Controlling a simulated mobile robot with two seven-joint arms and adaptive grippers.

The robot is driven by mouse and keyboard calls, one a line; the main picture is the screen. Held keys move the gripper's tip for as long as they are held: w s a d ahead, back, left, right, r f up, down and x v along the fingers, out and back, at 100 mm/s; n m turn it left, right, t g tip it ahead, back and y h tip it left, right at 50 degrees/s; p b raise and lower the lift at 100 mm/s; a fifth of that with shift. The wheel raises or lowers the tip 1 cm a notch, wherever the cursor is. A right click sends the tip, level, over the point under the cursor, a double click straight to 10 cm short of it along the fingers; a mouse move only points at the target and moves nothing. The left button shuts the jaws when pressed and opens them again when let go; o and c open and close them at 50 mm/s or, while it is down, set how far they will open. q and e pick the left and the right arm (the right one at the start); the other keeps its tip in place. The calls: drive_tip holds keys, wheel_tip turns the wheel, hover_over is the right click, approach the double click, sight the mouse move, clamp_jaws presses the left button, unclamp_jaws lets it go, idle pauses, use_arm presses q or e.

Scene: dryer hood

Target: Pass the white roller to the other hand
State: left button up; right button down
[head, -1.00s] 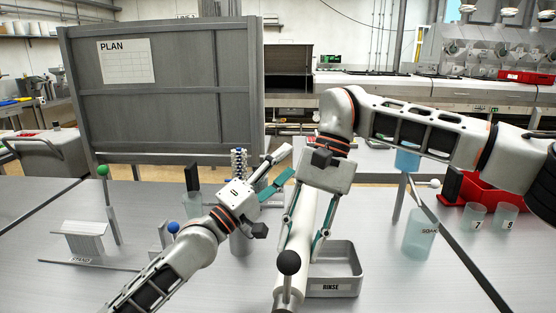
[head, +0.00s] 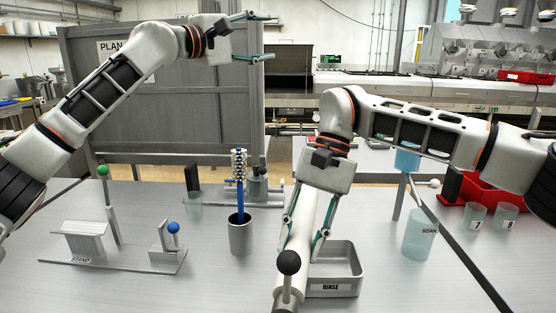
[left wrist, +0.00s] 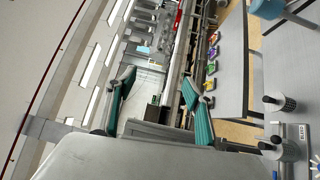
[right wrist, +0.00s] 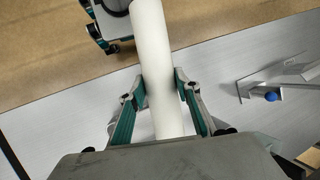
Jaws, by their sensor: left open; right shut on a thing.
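The white roller (head: 304,222) is a long pale cylinder in my right gripper (head: 297,248). It slants down toward the front of the table in the head view. In the right wrist view the roller (right wrist: 158,65) runs between the two teal fingers, which are shut on it. My left gripper (head: 271,36) is open and empty, raised high in front of the panel and well apart from the roller. In the left wrist view its fingers (left wrist: 160,105) stand wide apart with nothing between them.
A rinse tray (head: 350,262) lies beside the roller. A grey cup (head: 241,238) holds a blue-handled brush. A stand (head: 85,245) is at left; a soak jar (head: 419,238) and red bin (head: 480,190) are at right. A black ball (head: 289,262) shows in front of the roller.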

use_arm(q)
drive_tip(key=s+a+r+n+y, duration=0.15)
drive_tip(key=a+r, duration=0.35)
drive_tip(key=r, duration=0.5)
drive_tip(key=m+g+y, duration=0.5)
drive_tip(key=m+g, duration=0.8)
drive_tip(key=g, duration=0.2)
approach(304, 203)
drive_tip(key=x, duration=1)
drive_tip(key=shift+d+f, duration=0.1)
drive_tip(key=shift+f, duration=0.15)
